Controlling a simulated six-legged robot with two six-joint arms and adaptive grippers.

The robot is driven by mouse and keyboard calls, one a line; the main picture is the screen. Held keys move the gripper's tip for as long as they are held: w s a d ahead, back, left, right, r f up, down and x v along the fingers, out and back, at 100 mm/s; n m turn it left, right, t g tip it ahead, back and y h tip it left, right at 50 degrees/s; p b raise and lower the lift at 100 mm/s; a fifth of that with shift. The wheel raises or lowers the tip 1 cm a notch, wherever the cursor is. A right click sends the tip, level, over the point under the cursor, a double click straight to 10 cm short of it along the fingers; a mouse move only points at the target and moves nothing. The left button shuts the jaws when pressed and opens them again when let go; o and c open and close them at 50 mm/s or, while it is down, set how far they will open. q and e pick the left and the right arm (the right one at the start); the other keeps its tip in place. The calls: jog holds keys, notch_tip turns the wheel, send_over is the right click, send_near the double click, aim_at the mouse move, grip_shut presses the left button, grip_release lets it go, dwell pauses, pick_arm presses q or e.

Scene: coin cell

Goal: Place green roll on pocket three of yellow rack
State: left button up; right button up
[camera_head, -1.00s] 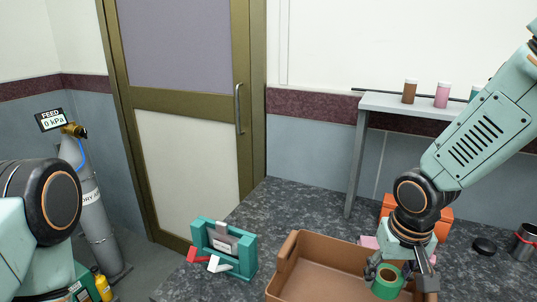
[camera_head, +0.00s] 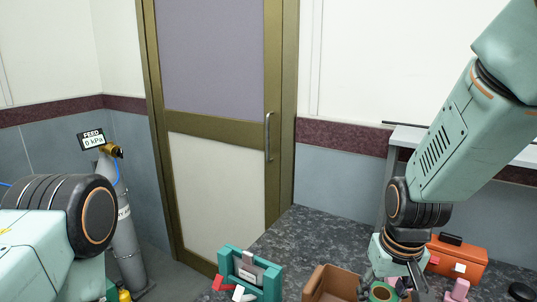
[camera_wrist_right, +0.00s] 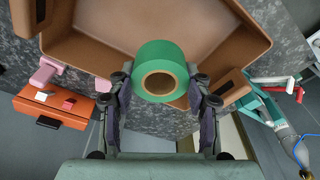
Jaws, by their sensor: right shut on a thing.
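The green roll (camera_wrist_right: 165,57), a ring with a brown core, sits between the fingers of my right gripper (camera_wrist_right: 158,82) in the right wrist view. The fingers are shut on its sides. In the head view the roll (camera_head: 381,292) shows at the bottom edge, partly cut off, under my right gripper (camera_head: 392,287). The brown tray (camera_wrist_right: 205,45) lies behind the roll in the wrist view; the height of the roll over it is hard to tell. My left arm shows at the left of the head view, but its gripper is out of frame. No yellow rack is visible.
A teal fixture (camera_head: 229,262) stands on the dark speckled counter (camera_head: 300,240), left of the tray (camera_head: 318,283). An orange box (camera_head: 468,256) and a pink part (camera_head: 459,287) are to the right. A grey gas cylinder (camera_head: 125,245) stands on the floor at left.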

notch_tip(320, 180, down, 6)
jog(key=a+b, duration=0.2)
jog(key=shift+w+a+r, duration=0.2)
jog(key=shift+a, duration=0.1)
jog(key=shift+r, duration=0.2)
